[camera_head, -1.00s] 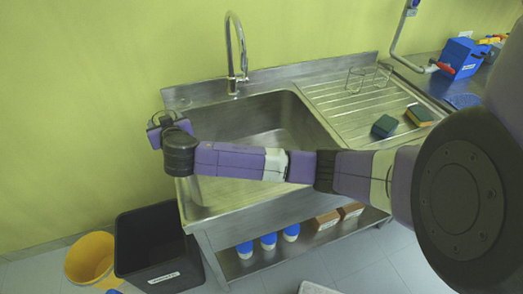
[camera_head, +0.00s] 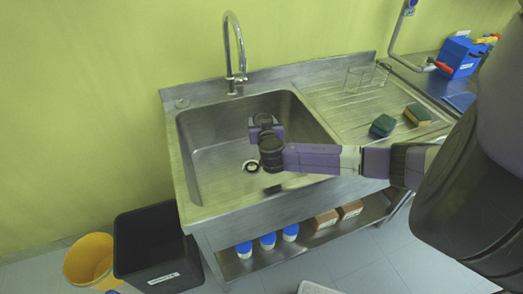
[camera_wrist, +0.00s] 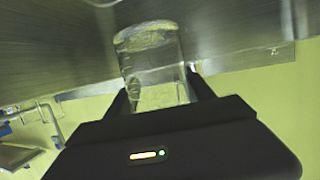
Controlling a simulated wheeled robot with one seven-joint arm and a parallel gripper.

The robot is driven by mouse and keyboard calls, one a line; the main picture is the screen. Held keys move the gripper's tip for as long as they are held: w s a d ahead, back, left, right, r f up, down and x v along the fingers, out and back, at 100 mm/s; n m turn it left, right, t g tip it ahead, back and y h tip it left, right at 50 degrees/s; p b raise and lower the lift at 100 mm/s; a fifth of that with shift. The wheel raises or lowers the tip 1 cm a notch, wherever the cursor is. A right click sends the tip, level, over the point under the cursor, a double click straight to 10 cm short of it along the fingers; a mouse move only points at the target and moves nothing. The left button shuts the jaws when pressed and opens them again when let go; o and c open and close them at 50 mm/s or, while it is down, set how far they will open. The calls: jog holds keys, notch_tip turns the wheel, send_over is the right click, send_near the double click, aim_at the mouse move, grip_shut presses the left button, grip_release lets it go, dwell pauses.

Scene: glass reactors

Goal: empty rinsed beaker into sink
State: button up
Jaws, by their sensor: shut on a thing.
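In the wrist view a clear glass beaker (camera_wrist: 150,62) sits between the two dark fingers of my gripper (camera_wrist: 158,88), which is shut on it. Its round end points towards the steel surface. I cannot tell whether liquid is inside. In the head view my gripper (camera_head: 265,123) is over the basin of the steel sink (camera_head: 205,150), right of its middle. The beaker is not discernible there, hidden by my wrist.
A tall faucet (camera_head: 235,55) stands at the back of the sink. A black bin (camera_head: 155,245) and a yellow bucket (camera_head: 90,258) stand on the floor at left.

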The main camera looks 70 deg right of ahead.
jog(key=s+d+f+m+g, duration=0.1)
jog(key=s+d+f, duration=0.1)
jog(key=s, duration=0.6)
jog(key=shift+s+d+f+h, duration=0.2)
jog(key=shift+d+f+h, duration=0.1)
jog(key=shift+d, duration=0.5)
jog(key=shift+r, duration=0.15)
